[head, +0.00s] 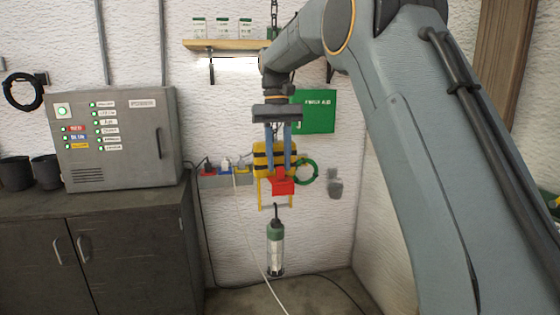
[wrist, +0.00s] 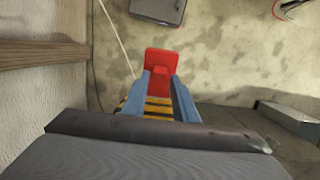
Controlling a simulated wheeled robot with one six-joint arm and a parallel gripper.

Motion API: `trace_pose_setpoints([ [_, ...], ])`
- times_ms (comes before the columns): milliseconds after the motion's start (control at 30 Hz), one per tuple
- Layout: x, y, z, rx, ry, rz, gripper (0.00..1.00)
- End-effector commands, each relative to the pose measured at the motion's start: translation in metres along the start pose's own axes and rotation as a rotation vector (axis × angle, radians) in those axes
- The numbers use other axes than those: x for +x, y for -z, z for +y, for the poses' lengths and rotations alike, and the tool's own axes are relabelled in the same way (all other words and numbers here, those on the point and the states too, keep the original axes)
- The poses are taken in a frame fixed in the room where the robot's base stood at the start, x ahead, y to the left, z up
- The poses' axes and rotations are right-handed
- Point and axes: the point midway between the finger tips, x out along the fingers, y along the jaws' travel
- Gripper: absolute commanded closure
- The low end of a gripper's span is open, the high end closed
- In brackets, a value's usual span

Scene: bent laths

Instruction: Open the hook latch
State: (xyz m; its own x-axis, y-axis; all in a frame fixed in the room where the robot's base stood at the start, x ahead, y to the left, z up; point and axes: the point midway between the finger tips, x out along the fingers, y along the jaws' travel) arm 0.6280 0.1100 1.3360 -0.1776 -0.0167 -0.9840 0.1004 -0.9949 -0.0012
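A red latch piece (head: 284,182) with a small raised tab sits on the front of a yellow-and-black striped hook block (head: 262,160). A yellow frame with a lower bar hangs below the block. My gripper (head: 279,164) points down in front of the block, its two blue fingers parted. In the wrist view the red latch piece (wrist: 162,61) shows at and beyond the fingertips (wrist: 160,76), and its tab lies between them. I cannot tell whether the fingers touch the tab. The striped block (wrist: 158,106) shows between the fingers and is partly hidden by them.
A grey control box (head: 115,138) stands on the dark cabinet (head: 100,255) at left. A shelf (head: 228,45) and a green sign (head: 318,112) are on the wall behind.

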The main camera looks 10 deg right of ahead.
Motion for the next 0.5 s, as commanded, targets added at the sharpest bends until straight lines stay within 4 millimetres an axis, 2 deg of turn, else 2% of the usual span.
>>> trace_pose_setpoints([
  [333,0.002,-0.001,0.001,0.001,-0.001,-0.008,0.64],
  [500,-0.011,0.001,0.000,0.001,-0.001,-0.005,0.64],
])
